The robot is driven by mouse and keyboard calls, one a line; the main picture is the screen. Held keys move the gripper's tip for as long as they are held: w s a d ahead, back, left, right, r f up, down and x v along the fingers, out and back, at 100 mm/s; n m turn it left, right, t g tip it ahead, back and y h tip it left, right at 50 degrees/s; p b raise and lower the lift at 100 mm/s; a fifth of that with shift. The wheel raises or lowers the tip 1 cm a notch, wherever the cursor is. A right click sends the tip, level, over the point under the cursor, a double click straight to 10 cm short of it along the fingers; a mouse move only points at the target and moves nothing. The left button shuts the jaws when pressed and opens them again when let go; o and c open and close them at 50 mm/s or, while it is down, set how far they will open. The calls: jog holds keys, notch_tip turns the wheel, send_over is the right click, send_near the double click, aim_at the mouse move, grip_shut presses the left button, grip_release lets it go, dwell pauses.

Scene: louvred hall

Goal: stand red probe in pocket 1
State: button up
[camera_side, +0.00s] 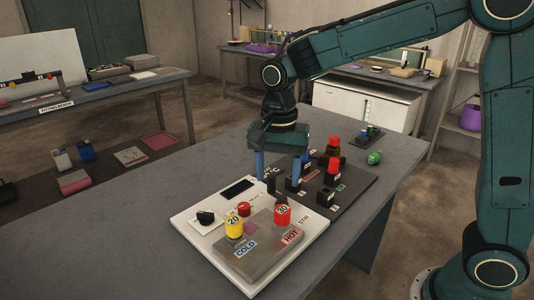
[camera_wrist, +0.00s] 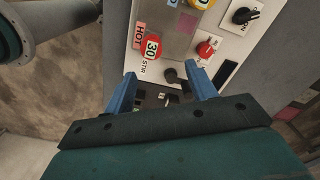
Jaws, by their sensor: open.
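A dark rack (camera_side: 352,186) with small black sockets lies on the bench. Two red-topped pieces stand at it, a nearer one (camera_side: 333,166) and a farther one (camera_side: 333,141). I cannot tell for sure which is the red probe, and the pocket numbers are too small to read. My gripper (camera_side: 278,179) points down, open, at the rack's left end, beside the white instrument; its blue fingers also show in the wrist view (camera_wrist: 161,74). A small black upright piece (camera_side: 271,183) shows near the fingertips. I see nothing held. My fingers hide part of the rack.
The white instrument (camera_side: 190,226) has a black knob (camera_side: 205,216), a small red knob (camera_side: 244,208) and a metal plate (camera_side: 255,262) with yellow "20" (camera_side: 234,227) and red "30" (camera_side: 282,214) pieces. A green piece (camera_side: 375,157) lies beyond the rack. The bench (camera_side: 110,252) is clear at front left.

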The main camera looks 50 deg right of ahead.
aim_at(283, 210)
jog(key=m, duration=0.2)
jog(key=s+m, duration=0.1)
jog(key=m, duration=0.2)
jog(key=shift+s+d+f+m, duration=0.1)
jog(key=shift+s+f+m, duration=0.15)
jog(key=shift+f+m, duration=0.15)
jog(key=shift+f, duration=0.2)
jog(key=shift+f, duration=4.8)
grip_shut()
